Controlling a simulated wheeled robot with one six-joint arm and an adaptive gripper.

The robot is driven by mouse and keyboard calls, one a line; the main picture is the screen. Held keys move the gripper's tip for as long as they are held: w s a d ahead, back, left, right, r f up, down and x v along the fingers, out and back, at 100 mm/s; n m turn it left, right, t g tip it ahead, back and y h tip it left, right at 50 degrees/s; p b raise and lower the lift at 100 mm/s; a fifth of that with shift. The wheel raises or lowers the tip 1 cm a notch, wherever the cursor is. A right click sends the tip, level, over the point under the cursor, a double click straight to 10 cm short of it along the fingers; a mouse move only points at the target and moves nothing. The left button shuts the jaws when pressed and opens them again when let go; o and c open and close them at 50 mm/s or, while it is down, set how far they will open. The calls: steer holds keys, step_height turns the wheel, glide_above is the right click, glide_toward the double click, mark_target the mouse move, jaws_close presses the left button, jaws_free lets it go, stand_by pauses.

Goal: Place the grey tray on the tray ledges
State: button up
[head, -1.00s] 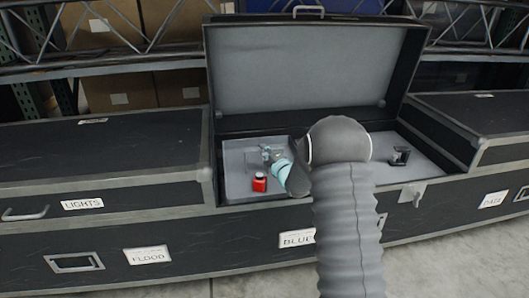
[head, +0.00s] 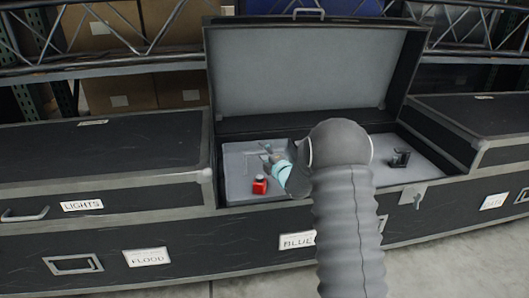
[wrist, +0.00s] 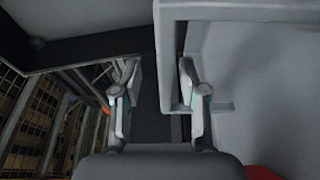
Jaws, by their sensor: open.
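The grey tray (head: 236,172) lies in the left part of the open black case, with a red item (head: 260,186) at its front. My gripper (head: 266,154) is over the tray, partly hidden by my arm in the head view. In the wrist view the gripper (wrist: 158,108) is open, with a finger on each side of a dark gap. A pale grey upright edge of the tray (wrist: 168,55) runs between the fingers, close beside the right one. I cannot tell whether they touch. The tray ledges cannot be made out clearly.
The case's raised lid (head: 310,70) stands behind my arm. A small black bracket (head: 401,158) sits in the right part of the case. Closed black cases flank it, the left one labelled LIGHTS (head: 82,205). Metal shelving with boxes stands behind.

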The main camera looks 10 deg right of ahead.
steer(key=v, duration=0.4)
steer(key=f+v, duration=0.1)
steer(key=v, duration=0.2)
steer(key=shift+d, duration=0.1)
steer(key=shift+s+d+r, duration=0.1)
steer(key=shift+s+r, duration=0.05)
steer(key=shift+s, duration=0.45)
steer(key=shift+w+r, duration=0.1)
steer(key=shift+r, duration=0.25)
steer(key=shift+c, duration=0.4)
